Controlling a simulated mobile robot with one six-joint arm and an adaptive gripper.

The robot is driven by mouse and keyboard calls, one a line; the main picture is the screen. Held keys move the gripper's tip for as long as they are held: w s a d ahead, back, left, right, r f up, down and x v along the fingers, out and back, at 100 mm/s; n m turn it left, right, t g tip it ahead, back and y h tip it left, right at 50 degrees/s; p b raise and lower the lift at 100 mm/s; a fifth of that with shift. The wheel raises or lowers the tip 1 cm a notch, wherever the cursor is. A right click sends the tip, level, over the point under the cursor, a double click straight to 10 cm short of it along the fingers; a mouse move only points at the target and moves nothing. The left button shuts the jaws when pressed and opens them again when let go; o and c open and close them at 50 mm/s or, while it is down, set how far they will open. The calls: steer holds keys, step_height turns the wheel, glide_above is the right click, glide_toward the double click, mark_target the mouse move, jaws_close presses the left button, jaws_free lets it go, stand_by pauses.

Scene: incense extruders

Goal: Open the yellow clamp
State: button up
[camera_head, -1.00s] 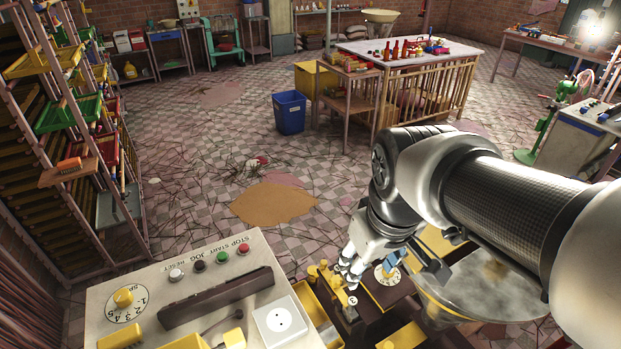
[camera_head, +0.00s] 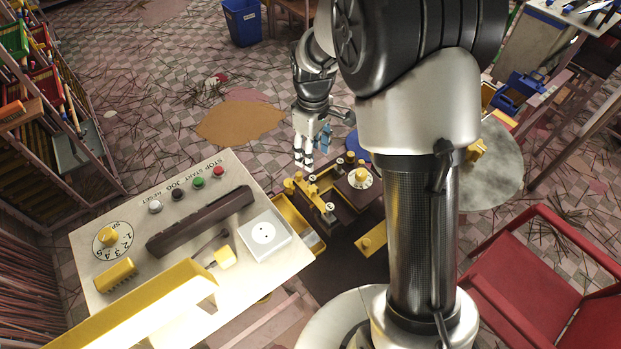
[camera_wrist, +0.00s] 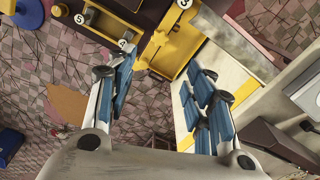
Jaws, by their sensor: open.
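A yellow clamp-like fixture (camera_head: 309,190) is mounted at the left end of the dark brown machine bed, beside the control panel. It also shows in the wrist view as a yellow block with raised parts (camera_wrist: 178,42), near round labels 3 and 4. My gripper (camera_head: 303,166) hangs just behind and above this fixture in the head view. In the wrist view my gripper (camera_wrist: 158,82) has its blue-padded fingers spread wide, with nothing between them. The yellow fixture lies beyond the gap between the fingertips. I see no contact, and I cannot tell whether the clamp is open or shut.
A yellow-marked dial (camera_head: 361,178) sits right of the clamp. A red chair (camera_head: 540,270) stands at right.

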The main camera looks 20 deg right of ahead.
mark_target(312, 189)
step_height(312, 189, down, 15)
steer(key=b, duration=0.3)
steer(key=shift+f, duration=0.15)
jaws_close()
stand_by(0.5)
